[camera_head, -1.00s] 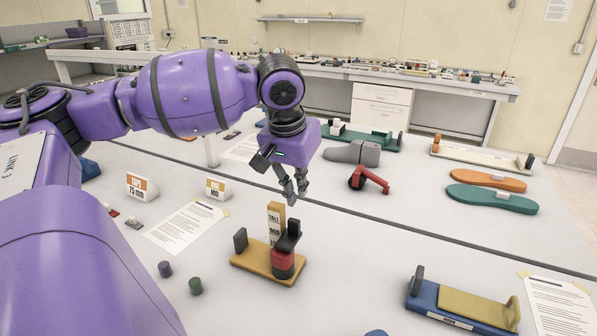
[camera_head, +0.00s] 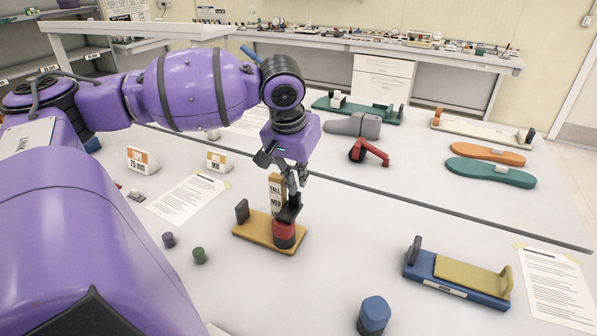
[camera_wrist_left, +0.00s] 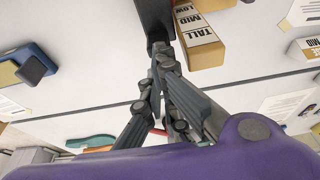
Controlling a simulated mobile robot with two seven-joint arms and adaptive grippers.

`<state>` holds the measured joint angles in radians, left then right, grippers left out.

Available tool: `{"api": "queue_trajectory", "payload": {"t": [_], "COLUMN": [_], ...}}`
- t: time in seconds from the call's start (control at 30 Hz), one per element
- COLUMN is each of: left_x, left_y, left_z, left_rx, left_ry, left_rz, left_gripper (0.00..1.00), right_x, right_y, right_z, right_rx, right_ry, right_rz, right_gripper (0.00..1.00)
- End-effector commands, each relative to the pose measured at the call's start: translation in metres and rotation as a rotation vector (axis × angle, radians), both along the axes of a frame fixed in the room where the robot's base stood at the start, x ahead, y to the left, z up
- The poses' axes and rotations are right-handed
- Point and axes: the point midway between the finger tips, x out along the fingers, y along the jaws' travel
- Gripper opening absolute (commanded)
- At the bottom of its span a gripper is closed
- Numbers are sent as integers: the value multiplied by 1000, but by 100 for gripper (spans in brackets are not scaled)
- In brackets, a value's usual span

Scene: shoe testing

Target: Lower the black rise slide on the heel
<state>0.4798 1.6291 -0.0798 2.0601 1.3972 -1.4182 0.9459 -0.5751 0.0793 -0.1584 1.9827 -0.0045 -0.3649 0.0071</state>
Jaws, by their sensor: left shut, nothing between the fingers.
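The heel fixture has a yellow-orange base (camera_head: 262,236) on the table, with a dark upright stop at its left end. A red heel block (camera_head: 284,229) stands on its right part. The black rise slide (camera_head: 289,207) sits at the top, against the yellow TALL/MID/LOW post (camera_head: 274,184). The post's lettering shows in the left wrist view (camera_wrist_left: 197,38). My left gripper (camera_head: 297,186) is shut and empty, fingertips just above or touching the slide's top; I cannot tell which. In the left wrist view a dark piece (camera_wrist_left: 160,22) lies at the fingertips. My right gripper is not visible.
A blue fixture with a yellow pad (camera_head: 458,277) stands at right. A blue block (camera_head: 374,315) stands in front. A red clamp (camera_head: 368,151) and a grey shoe form (camera_head: 352,124) lie behind.

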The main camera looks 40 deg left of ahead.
Motion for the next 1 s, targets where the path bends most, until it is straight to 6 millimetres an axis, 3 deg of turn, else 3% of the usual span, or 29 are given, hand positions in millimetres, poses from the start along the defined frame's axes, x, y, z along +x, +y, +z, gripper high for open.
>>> {"api": "queue_trajectory", "payload": {"t": [0.23,0.37,0.8,1.0], "left_x": [-1,-4,-26,-32], "left_y": [0,0,-8,-10], "left_z": [-1,10,90,111], "left_rx": [0,2,0,0], "left_ry": [2,2,-1,0], "left_rz": [0,1,0,0], "left_gripper": [0,0,0,0], "right_x": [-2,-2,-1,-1], "right_y": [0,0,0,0], "right_z": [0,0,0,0], "right_rx": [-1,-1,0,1], "right_ry": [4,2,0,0], "right_rz": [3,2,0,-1], "right_gripper": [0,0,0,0]}}
